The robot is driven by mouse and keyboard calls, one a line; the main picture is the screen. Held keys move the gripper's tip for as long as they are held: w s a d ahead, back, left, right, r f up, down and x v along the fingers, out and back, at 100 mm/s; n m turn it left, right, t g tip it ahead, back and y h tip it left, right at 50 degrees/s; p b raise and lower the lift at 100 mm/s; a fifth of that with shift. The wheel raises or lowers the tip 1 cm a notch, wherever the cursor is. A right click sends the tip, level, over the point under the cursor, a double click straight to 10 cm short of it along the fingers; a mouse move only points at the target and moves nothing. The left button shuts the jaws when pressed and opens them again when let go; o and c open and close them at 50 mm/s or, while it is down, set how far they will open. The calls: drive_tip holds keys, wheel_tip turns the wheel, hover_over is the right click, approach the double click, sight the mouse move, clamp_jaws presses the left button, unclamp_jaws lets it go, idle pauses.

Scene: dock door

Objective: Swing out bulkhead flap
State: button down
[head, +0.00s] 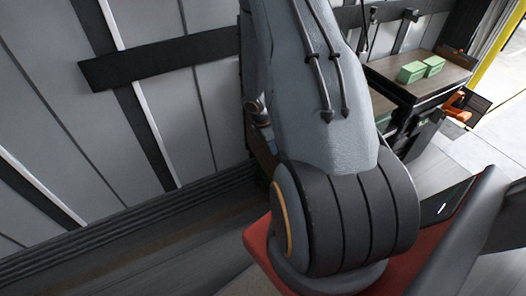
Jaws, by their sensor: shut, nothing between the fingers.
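A grey panelled wall (180,110) with dark upright strips and white edges fills the left of the head view. A dark horizontal bar (160,60) runs across it. I cannot tell whether any of these panels is the bulkhead flap, and I see no clear hinge or handle. My own grey arm stands large in the middle and hides part of the wall. A small part of my arm shows behind it at the wall's edge. My gripper is not in view, hidden behind the arm or out of frame.
A yellow post (498,42) stands at the far right. Pale floor (500,135) lies open there.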

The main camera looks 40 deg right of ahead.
drive_tip(key=shift+s+d, duration=0.2)
drive_tip(key=shift+d, duration=0.65)
drive_tip(key=shift+a, duration=0.1)
drive_tip(key=w+a+r+b, duration=0.1)
drive_tip(key=a+r, duration=0.5)
drive_tip(key=r, duration=0.3)
drive_tip(key=shift+r+b, duration=0.35)
drive_tip(key=shift+a+r, duration=0.1)
drive_tip(key=shift+a, duration=0.05)
